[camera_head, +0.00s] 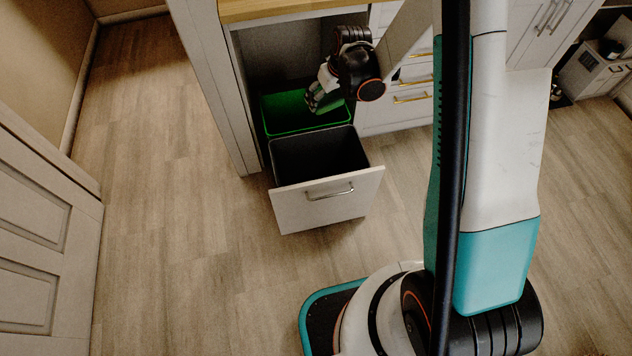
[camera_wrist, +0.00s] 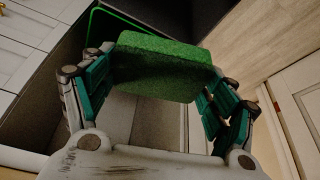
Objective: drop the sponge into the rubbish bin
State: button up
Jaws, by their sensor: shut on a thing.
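A green sponge (camera_wrist: 160,65) is held between the fingers of my gripper (camera_wrist: 155,75) in the wrist view. In the head view my gripper (camera_head: 314,99) points down over the right part of the green-rimmed bin (camera_head: 283,125), at the back of a pulled-out cabinet drawer. A dark bin (camera_head: 318,160) sits in front of it in the same drawer. The sponge is hard to tell apart from the teal fingers in the head view. In the wrist view a green rim (camera_wrist: 93,25) shows behind the sponge. The insides of both bins are dark.
The drawer front (camera_head: 326,198) with its metal handle stands out from the cabinet. A wooden counter (camera_head: 270,9) lies above the opening. White drawers (camera_head: 400,105) are to the right. The wood floor (camera_head: 170,200) to the left is clear, with a panelled door (camera_head: 38,230) at the edge.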

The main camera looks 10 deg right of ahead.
jog(key=w+f+n+y, duration=0.1)
jog(key=w+f+n, duration=0.1)
jog(key=f, duration=1.2)
jog(key=w+f+n+b, duration=0.1)
jog(key=w+f+n, duration=0.2)
jog(key=f, duration=1)
jog(key=shift+d+f+g+y, duration=0.3)
jog(key=shift+f+y, duration=0.1)
jog(key=o, duration=0.8)
jog(key=shift+c, duration=0.2)
jog(key=v, duration=1.2)
